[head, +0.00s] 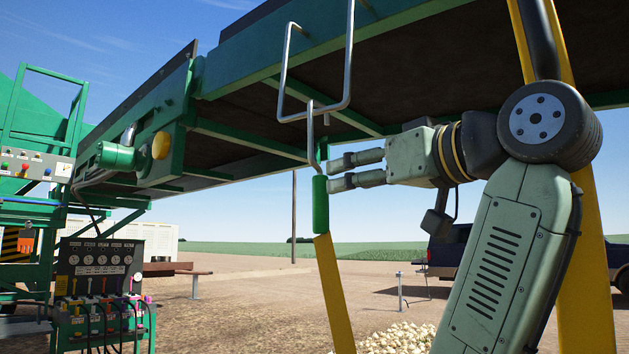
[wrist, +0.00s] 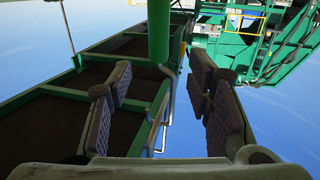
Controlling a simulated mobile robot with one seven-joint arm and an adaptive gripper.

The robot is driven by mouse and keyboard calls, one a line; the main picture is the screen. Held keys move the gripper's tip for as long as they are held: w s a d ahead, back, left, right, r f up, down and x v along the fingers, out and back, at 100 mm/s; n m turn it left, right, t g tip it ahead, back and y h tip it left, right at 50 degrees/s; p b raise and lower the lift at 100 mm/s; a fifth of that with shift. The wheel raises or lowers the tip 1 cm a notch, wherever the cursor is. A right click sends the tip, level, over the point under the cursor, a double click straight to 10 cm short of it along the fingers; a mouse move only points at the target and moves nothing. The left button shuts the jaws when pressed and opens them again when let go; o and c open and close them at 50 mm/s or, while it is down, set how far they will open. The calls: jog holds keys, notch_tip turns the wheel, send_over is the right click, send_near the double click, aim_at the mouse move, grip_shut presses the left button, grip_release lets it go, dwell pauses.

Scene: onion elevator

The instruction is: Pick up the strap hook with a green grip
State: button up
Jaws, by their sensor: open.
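The strap hook hangs from the metal loop (head: 347,60) under the conveyor. It has a bent metal shank (head: 311,135) and an upright green grip (head: 320,205), with a yellow strap (head: 334,285) below. My gripper (head: 334,172) points left, its fingertips just right of the shank and the grip's upper end. In the wrist view, my gripper (wrist: 160,85) has its fingers spread with nothing clamped. The green grip (wrist: 158,30) shows at the top, lined up with the gap between them. Whether a finger touches the hook I cannot tell.
The green conveyor frame (head: 235,133) runs overhead, close above my gripper. A control panel with gauges and levers (head: 100,280) stands at the lower left. A pile of onions (head: 398,338) lies on the ground. A dark pickup (head: 450,252) stands behind my arm.

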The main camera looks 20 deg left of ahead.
aim_at(325, 187)
jog(key=p+x, duration=0.4)
jog(key=x, duration=0.5)
jog(key=shift+w+a, duration=0.15)
jog(key=shift+a, duration=0.1)
jog(key=shift+d+f, duration=0.1)
jog(key=shift+c, duration=0.6)
grip_shut()
